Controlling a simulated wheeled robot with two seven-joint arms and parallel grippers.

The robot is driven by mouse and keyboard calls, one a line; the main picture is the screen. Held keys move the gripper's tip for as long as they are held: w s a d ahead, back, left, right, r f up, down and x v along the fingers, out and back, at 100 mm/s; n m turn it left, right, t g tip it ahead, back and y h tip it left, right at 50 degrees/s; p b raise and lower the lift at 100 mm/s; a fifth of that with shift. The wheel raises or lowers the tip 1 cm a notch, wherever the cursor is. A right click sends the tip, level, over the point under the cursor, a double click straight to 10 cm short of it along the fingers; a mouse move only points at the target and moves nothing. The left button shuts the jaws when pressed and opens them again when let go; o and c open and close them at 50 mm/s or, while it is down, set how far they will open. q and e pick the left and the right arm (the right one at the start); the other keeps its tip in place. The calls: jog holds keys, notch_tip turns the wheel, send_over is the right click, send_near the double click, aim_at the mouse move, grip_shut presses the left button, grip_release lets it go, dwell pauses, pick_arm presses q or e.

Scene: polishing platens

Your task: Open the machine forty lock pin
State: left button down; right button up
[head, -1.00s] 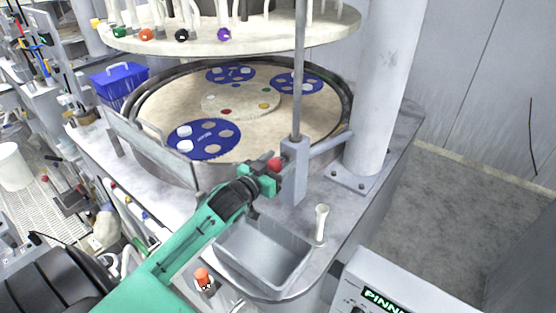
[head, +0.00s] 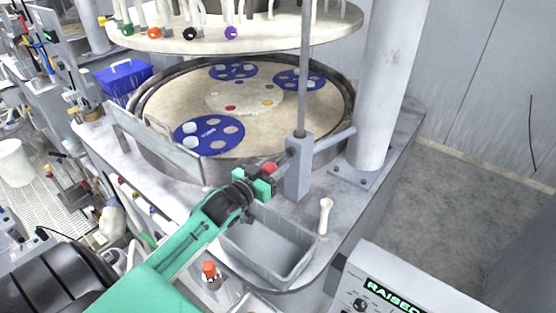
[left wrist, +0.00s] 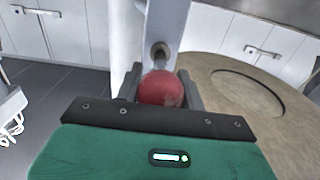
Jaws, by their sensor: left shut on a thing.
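The lock pin has a red ball knob (left wrist: 162,89) and sits at the grey post block (head: 299,165) beside the round platen. In the left wrist view the knob lies between the two dark fingers, in front of a hole in the grey post. My left gripper (head: 268,172) is shut on the red knob, which also shows in the head view (head: 269,168). A control box (head: 385,288) at the lower right has a green display reading "RAISED". My right gripper is not in view.
The platen table (head: 160,98) carries several blue carriers (head: 209,135). An upper plate (head: 270,28) hangs above it. A grey bin (head: 268,245), a white handle (head: 325,215) and a thick column (head: 385,90) stand close by. A blue basket (head: 124,81) is at the left.

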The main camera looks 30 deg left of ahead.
pick_arm(q)
jog(key=shift+s, duration=0.55)
jog(key=shift+w, duration=0.1)
jog(key=c, duration=1.3)
grip_release()
jog(key=o, duration=0.4)
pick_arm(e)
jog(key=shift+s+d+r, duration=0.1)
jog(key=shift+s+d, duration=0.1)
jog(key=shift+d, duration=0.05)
pick_arm(q)
jog(key=shift+o, duration=0.2)
